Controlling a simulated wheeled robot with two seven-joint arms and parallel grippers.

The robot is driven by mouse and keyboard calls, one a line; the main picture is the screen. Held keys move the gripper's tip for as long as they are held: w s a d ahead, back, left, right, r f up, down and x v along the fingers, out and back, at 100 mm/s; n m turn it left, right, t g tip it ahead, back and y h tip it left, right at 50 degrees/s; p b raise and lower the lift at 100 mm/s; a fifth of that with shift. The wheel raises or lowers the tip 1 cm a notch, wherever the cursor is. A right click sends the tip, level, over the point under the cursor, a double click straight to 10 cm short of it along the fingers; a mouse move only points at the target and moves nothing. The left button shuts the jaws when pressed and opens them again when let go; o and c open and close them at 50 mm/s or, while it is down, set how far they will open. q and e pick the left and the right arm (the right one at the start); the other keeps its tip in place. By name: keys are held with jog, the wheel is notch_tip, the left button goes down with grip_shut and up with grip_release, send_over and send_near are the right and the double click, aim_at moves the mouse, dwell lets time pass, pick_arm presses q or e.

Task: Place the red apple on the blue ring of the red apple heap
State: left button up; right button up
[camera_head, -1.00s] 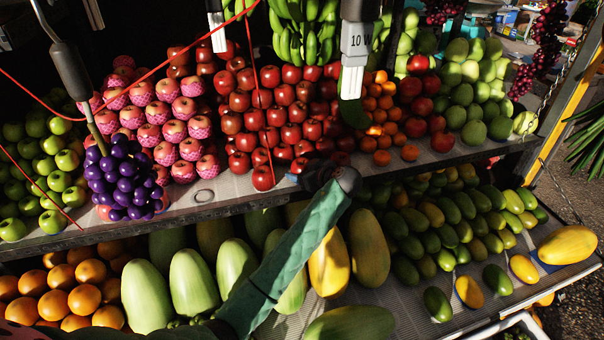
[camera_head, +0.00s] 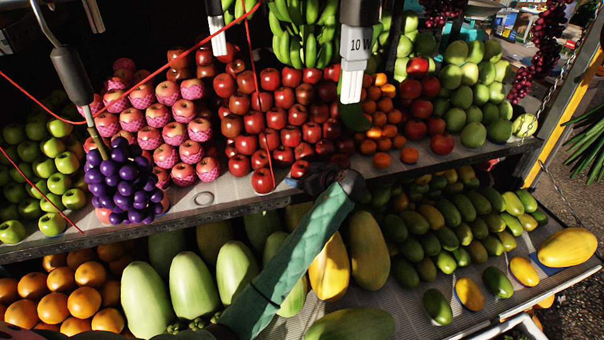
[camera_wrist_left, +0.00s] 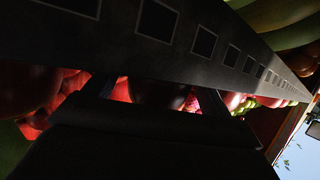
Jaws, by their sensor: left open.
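The red apple heap (camera_head: 284,112) stands on the upper shelf in the head view. One red apple (camera_head: 263,181) sits at its front, near the shelf edge; I cannot tell which apple is the task's own. A small bluish patch (camera_head: 292,183), perhaps part of the blue ring, shows just left of my left gripper (camera_head: 316,181). That gripper is dark, open, and at the shelf's front edge below the heap, with no apple visible in it. In the left wrist view, red fruit (camera_wrist_left: 28,92) shows past the dark shelf edge, close to the fingers. My right gripper is out of view.
Purple grapes (camera_head: 125,185) hang at the left. Thin red cords (camera_head: 262,100) cross in front. Papayas (camera_head: 368,250) and melons (camera_head: 193,285) fill the lower shelf beneath my arm.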

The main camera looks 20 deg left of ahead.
pick_arm(q)
jog(key=p+v, duration=0.1)
jog(key=v, duration=1)
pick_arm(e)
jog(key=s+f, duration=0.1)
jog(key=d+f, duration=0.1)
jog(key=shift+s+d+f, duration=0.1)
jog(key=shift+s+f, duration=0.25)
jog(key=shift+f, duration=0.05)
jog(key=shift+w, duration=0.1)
